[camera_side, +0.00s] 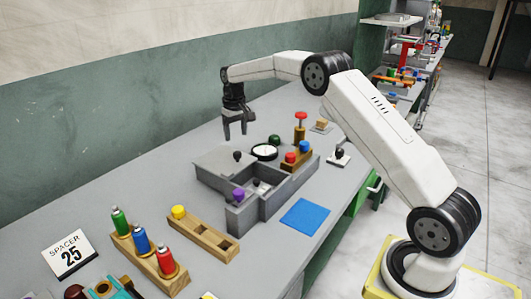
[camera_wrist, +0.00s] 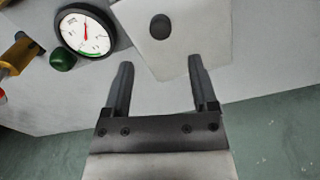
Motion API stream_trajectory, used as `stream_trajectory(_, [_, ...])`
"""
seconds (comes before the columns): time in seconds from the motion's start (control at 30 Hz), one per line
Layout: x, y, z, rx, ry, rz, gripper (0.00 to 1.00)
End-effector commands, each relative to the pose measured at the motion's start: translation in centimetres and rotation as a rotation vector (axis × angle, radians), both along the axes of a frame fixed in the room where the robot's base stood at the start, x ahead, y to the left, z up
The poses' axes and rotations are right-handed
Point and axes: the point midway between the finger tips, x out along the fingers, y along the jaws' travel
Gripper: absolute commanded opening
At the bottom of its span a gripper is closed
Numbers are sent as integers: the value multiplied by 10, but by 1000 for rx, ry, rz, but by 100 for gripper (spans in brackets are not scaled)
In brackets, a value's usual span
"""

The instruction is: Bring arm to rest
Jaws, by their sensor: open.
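My gripper (camera_side: 236,133) hangs pointing down above the far end of the grey press box (camera_side: 262,205) in the side view. In the wrist view my gripper (camera_wrist: 160,80) has its two dark fingers apart with nothing between them. A pale flat lid with a dark round knob (camera_wrist: 160,27) lies beyond the fingertips. My arm is bent, reaching from its base at the lower right over the bench.
A round white gauge (camera_wrist: 86,33) and a green knob (camera_wrist: 62,59) are left of the fingers. A blue mat (camera_side: 305,216), a wooden block with a yellow peg (camera_side: 205,236) and a rack of coloured bottles (camera_side: 145,255) are on the bench (camera_side: 190,150).

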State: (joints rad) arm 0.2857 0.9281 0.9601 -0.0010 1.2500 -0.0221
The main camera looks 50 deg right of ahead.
Motion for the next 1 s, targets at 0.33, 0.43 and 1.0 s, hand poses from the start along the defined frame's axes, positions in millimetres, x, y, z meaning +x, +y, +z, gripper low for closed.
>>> stream_trajectory(0.33, [-10,17,3,-4,-16,22,75])
stream_trajectory(0.43, [-19,28,3,-7,-26,35,75])
stream_trajectory(1.0, [-103,100,1,-22,-106,128,75])
